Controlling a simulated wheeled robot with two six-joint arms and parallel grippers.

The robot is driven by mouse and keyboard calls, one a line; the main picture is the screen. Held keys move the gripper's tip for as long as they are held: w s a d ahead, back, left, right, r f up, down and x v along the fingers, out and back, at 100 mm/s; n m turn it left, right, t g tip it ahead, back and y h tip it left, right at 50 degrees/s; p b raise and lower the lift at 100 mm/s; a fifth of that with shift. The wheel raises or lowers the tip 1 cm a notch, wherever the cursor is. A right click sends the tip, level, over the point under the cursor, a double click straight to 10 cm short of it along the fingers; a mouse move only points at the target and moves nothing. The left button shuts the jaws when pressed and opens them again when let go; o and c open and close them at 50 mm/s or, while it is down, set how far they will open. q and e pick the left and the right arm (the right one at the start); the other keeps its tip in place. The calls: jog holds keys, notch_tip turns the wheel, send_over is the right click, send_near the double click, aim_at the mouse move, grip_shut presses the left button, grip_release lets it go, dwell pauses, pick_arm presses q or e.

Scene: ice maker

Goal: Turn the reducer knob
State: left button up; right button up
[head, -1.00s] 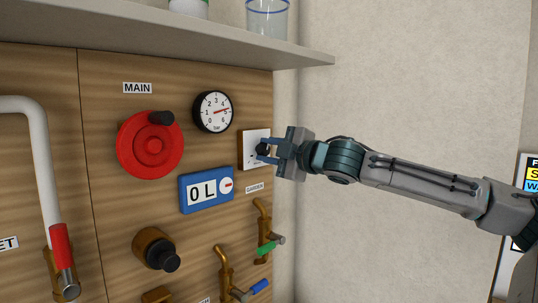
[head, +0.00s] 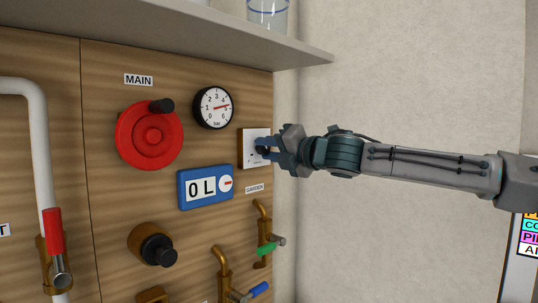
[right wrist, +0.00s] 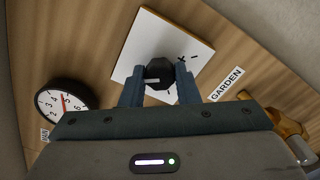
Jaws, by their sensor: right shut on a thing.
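A black faceted knob (right wrist: 159,73) with a pale line on its face sits on a square white plate (right wrist: 192,42) with small dark marks. In the head view this plate (head: 250,148) is on the wooden panel's right edge, and the knob (head: 261,150) is partly hidden by the fingers. My right gripper (head: 264,150) reaches in from the right and is shut on the knob. In the right wrist view its blue-grey fingers (right wrist: 159,88) stand on both sides of the knob. My left gripper is not in view.
Below are a brass fitting with a black knob (head: 153,246) and a green-handled tap (head: 265,240). A shelf (head: 200,35) juts out above.

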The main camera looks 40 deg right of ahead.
jog(key=shift+f+n, duration=0.15)
jog(key=shift+n, duration=0.85)
jog(key=n, duration=0.2)
jog(key=shift+a+n+b, duration=0.1)
jog(key=shift+n+b, duration=0.2)
jog(key=shift+n, duration=0.1)
jog(key=n, duration=0.3)
jog(key=shift+n, duration=1.4)
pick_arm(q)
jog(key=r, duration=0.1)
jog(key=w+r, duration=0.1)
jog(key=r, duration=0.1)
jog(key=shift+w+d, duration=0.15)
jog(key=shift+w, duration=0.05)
pick_arm(e)
jog(key=shift+n, duration=0.3)
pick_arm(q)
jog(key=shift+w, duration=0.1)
pick_arm(e)
jog(key=o, duration=1)
jog(key=shift+c, duration=0.2)
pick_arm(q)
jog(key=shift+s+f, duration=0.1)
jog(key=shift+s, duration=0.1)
